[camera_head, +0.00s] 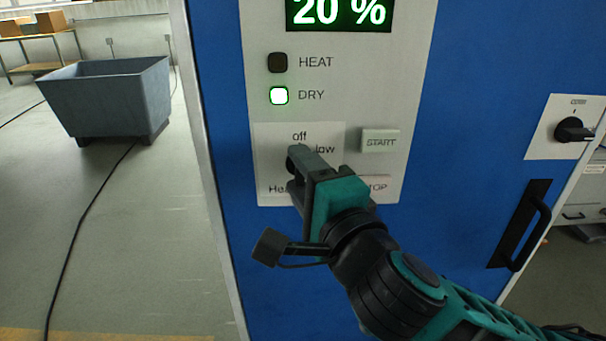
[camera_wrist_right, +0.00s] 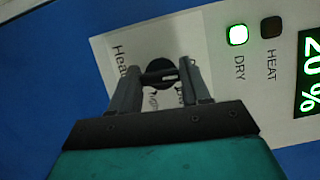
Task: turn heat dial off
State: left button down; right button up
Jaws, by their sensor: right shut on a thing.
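The heat dial (camera_wrist_right: 159,69) is a black round knob on the pale control panel of a blue cabinet. In the head view the dial (camera_head: 293,157) is mostly hidden behind my right gripper (camera_head: 305,168), with "off" and "low" printed above and beside it. In the right wrist view my right gripper (camera_wrist_right: 161,88) has its two fingers on either side of the knob and is shut on it. Which mark the dial points to is hard to tell. My left gripper is not in view.
The panel has a green "20 %" display (camera_head: 338,12), an unlit HEAT lamp (camera_head: 277,62), a lit DRY lamp (camera_head: 279,96) and a START button (camera_head: 380,141). The STOP button is partly hidden. A rotary switch (camera_head: 574,130) and a black handle (camera_head: 527,224) are at right. A grey bin (camera_head: 108,98) stands left.

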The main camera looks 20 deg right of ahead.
jog(key=shift+n, duration=0.4)
jog(key=o, duration=1.1)
jog(key=shift+c, duration=0.2)
